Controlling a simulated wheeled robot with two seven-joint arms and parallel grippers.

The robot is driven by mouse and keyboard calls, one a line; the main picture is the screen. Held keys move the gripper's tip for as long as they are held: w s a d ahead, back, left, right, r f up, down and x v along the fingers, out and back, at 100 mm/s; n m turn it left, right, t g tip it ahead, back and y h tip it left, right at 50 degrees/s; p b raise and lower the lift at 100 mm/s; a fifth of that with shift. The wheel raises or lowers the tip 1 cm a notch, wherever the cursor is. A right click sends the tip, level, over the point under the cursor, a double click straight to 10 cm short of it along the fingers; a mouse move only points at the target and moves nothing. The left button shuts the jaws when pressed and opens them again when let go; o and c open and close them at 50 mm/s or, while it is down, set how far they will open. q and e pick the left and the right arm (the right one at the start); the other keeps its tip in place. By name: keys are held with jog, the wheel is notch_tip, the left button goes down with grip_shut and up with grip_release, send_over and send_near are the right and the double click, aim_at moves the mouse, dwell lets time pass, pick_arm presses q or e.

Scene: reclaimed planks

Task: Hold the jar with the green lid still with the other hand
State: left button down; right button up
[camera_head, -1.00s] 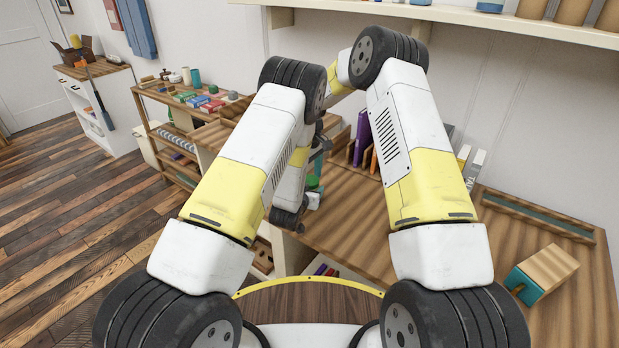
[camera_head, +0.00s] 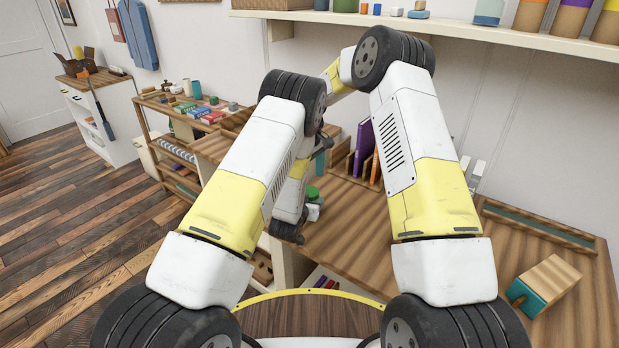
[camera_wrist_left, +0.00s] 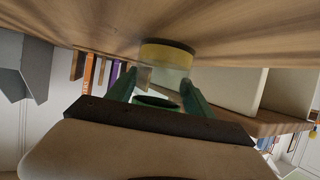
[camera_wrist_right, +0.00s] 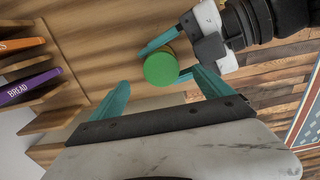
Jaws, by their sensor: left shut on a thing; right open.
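The jar with the green lid (camera_head: 312,192) stands upright on the wooden worktop. In the right wrist view its round green lid (camera_wrist_right: 160,70) faces me. My left gripper (camera_wrist_right: 163,66) is shut on the jar, one teal finger on each side. In the left wrist view the clear jar body (camera_wrist_left: 165,62) has a yellowish band by the worktop and sits between the fingers. My right gripper (camera_head: 321,160) is open above the jar. In the right wrist view its teal fingers are spread, one towards each side of the lid, and hold nothing. My arms hide part of the jar in the head view.
Upright purple and orange books (camera_head: 364,150) stand in a wooden rack behind the jar. A wood-and-teal block (camera_head: 545,284) lies at the right of the worktop. A shelf (camera_head: 450,28) with jars and blocks runs above. The worktop between is mostly clear.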

jog(key=shift+s+a, duration=0.15)
notch_tip(320, 180, up, 12)
dwell(0.4)
pick_arm(q)
jog(key=shift+c, duration=1.5)
grip_release()
jog(key=v, duration=0.7)
jog(key=shift+s+a+r, duration=0.1)
jog(key=shift+s, duration=0.25)
